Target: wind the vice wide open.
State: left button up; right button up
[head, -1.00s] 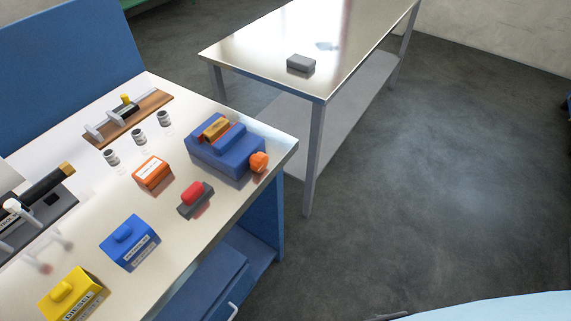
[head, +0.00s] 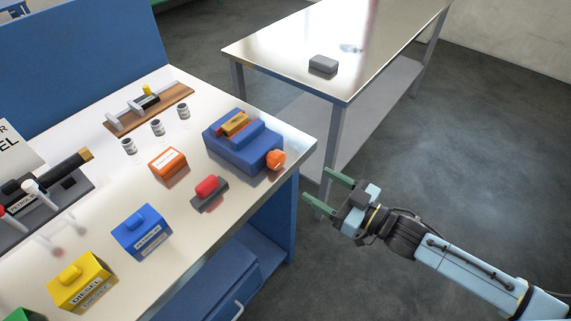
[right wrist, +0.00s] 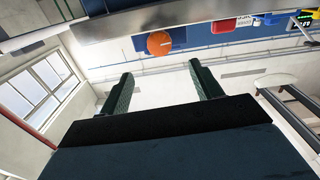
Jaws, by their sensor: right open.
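The blue vice (head: 236,152) sits at the right end of the workbench, with a brass-coloured block (head: 234,124) and a red part between its jaws. Its orange knob (head: 275,159) faces the bench's right front edge. The knob also shows in the right wrist view (right wrist: 159,43), beyond the fingertips. My right gripper (head: 316,187) is open and empty, its green fingers pointing at the bench edge, to the right of and nearer than the knob, apart from it. The same fingers show in the right wrist view (right wrist: 160,82). My left gripper is out of view.
A second table (head: 290,48) behind carries a grey block (head: 323,65). Open floor lies right.

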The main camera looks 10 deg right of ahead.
aim_at(280, 162)
jog(key=x, duration=1.1)
jog(key=shift+f+b, duration=0.1)
jog(key=shift+b, duration=0.2)
jog(key=shift+d, duration=0.1)
jog(key=c, duration=1)
jog(key=shift+o, duration=0.2)
jog(key=shift+n+p, duration=0.3)
jog(key=shift+n, duration=1.2)
jog(key=o, duration=1)
jog(key=shift+c, duration=0.2)
